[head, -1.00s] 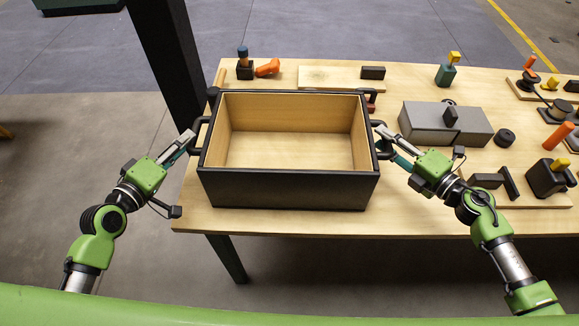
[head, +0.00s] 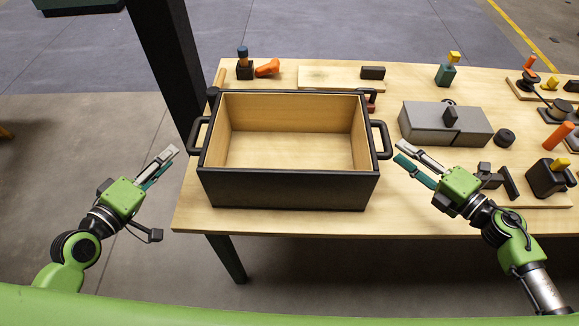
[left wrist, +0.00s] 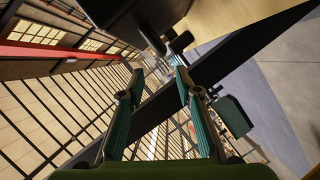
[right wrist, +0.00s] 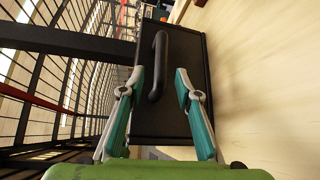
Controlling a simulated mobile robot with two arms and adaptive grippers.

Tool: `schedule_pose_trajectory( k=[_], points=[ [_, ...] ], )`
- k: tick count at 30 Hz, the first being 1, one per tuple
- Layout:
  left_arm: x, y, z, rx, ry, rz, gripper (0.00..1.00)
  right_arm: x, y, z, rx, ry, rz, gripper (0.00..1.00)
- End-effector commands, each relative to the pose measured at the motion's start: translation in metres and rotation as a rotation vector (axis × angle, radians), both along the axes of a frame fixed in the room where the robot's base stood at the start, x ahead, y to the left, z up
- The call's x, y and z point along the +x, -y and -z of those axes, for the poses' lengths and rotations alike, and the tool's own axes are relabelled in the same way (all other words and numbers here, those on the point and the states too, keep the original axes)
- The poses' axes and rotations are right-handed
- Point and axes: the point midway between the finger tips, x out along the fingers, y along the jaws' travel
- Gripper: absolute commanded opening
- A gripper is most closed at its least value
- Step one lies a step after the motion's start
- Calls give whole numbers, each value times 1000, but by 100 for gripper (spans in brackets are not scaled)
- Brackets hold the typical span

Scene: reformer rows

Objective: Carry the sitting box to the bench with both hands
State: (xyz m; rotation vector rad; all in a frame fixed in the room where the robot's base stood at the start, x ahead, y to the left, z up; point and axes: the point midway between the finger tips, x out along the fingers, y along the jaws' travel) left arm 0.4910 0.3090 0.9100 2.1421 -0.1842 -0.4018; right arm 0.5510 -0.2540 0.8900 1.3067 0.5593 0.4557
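The sitting box (head: 287,190) is an open-topped black box with a light wood inside and a black handle on each short side. It stands upright on the wooden bench (head: 420,221) and looks empty. My left gripper (head: 168,158) is open, to the left of the left handle (head: 197,134) and apart from it. My right gripper (head: 402,152) is open, just right of the right handle (head: 381,140) and clear of it. In the right wrist view the handle (right wrist: 159,65) shows ahead, between the spread fingers. In the left wrist view the fingers (left wrist: 150,80) are apart with nothing between them.
A grey block (head: 425,122), a black knob (head: 504,137) and several small fixtures crowd the bench to the right. A wooden board (head: 328,77) and an orange piece (head: 267,67) lie behind the box. A dark post (head: 170,60) rises at the left.

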Motion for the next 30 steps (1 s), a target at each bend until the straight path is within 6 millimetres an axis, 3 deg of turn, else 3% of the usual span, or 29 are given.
schedule_pose_trajectory(
  k=[3, 10, 30],
  points=[
    [0, 0, 0, 0, 0, 0, 31, -18, 13, -1, 1, -4, 0, 31],
    [0, 0, 0, 0, 0, 0, 31, -38, 29, -6, -1, -1, -1, 31],
    [0, 0, 0, 0, 0, 0, 31, -42, 32, -7, 1, 1, 0, 31]
  ],
)
